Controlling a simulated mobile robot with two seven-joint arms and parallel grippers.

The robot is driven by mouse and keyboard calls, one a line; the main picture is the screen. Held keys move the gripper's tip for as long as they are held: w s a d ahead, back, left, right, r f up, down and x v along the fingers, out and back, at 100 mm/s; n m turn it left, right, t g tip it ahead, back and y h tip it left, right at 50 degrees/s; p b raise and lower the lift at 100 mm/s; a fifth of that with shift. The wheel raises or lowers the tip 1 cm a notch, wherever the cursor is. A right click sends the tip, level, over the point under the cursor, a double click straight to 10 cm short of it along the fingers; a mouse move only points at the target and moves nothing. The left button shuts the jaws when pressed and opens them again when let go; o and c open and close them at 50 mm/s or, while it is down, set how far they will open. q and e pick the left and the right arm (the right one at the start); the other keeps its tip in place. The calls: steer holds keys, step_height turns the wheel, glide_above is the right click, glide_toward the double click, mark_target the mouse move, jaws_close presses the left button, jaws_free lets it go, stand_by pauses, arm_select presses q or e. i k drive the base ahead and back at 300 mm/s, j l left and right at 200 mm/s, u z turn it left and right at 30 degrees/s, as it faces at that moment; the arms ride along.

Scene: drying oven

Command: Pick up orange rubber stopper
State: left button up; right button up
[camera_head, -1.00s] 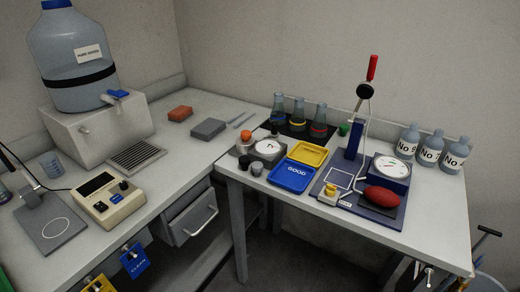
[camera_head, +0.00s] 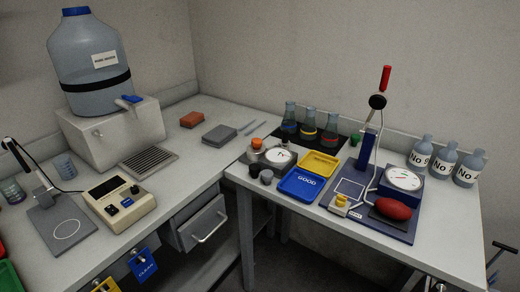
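The orange rubber stopper (camera_head: 257,143) is on the right-hand table, near its left end. It sits upright on top of a small pale piece, just left of a round white dial gauge (camera_head: 279,157). Neither of my grippers is in the head view, and nothing touches the stopper.
Two small dark pieces (camera_head: 254,171) stand in front of the stopper. A blue tray (camera_head: 287,187) and a yellow tray (camera_head: 334,161) lie to its right. Several flasks (camera_head: 309,125) stand behind. A press with a red-topped lever (camera_head: 367,150) stands further right.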

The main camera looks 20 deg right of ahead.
mark_target(257, 143)
steer(key=i+l+z, duration=0.1)
steer(key=i+z, duration=0.75)
steer(key=k, duration=0.05)
